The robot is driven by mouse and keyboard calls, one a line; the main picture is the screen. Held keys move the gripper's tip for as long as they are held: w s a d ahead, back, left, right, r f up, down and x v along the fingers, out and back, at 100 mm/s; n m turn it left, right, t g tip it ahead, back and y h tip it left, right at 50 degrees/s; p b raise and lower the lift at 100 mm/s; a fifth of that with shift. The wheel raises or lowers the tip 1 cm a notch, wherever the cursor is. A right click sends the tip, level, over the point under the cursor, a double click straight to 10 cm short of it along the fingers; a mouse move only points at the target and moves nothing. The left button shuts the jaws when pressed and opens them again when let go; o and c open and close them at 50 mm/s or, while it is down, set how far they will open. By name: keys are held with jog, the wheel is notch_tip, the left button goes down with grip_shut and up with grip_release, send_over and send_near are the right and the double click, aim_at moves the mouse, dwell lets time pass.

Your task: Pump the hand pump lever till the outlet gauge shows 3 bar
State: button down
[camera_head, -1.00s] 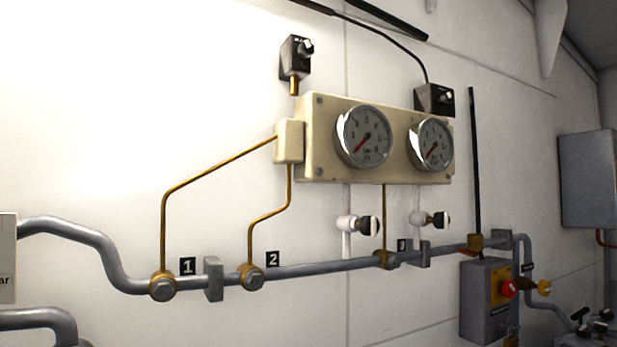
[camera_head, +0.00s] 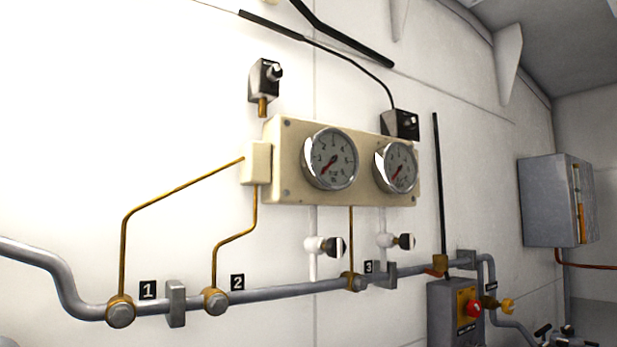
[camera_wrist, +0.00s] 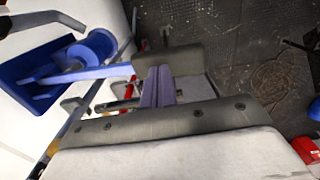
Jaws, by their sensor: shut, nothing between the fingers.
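Two round dial gauges sit on a cream panel (camera_head: 290,185) in the head view, a left gauge (camera_head: 330,158) and a right gauge (camera_head: 396,167). Both red needles point to the lower left, near the low end. I cannot read which one is the outlet gauge. In the wrist view a blue fixture (camera_wrist: 35,70) with a round drum and a blue bar stands at the left; it may be the hand pump and its lever. My gripper (camera_wrist: 158,85) is shut and empty. The bar's end passes close to it; contact is unclear.
A grey pipe (camera_head: 265,294) with brass fittings runs along the white wall. A grey box with a red button (camera_head: 473,309) is at the lower right. A grey cabinet (camera_head: 548,200) hangs further right. Dark deck floor (camera_wrist: 255,45) shows in the wrist view.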

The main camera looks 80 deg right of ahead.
jog(key=shift+f+b, duration=3.05)
jog(key=shift+f, duration=2.55)
notch_tip(320, 180, up, 12)
jog(key=p, duration=1.1)
jog(key=shift+r+p, duration=0.2)
jog(key=shift+p, duration=0.1)
jog(key=shift+f, duration=0.1)
jog(key=shift+f+b, duration=3.6)
jog(key=shift+f, duration=2.3)
notch_tip(320, 180, up, 12)
jog(key=p, duration=1.1)
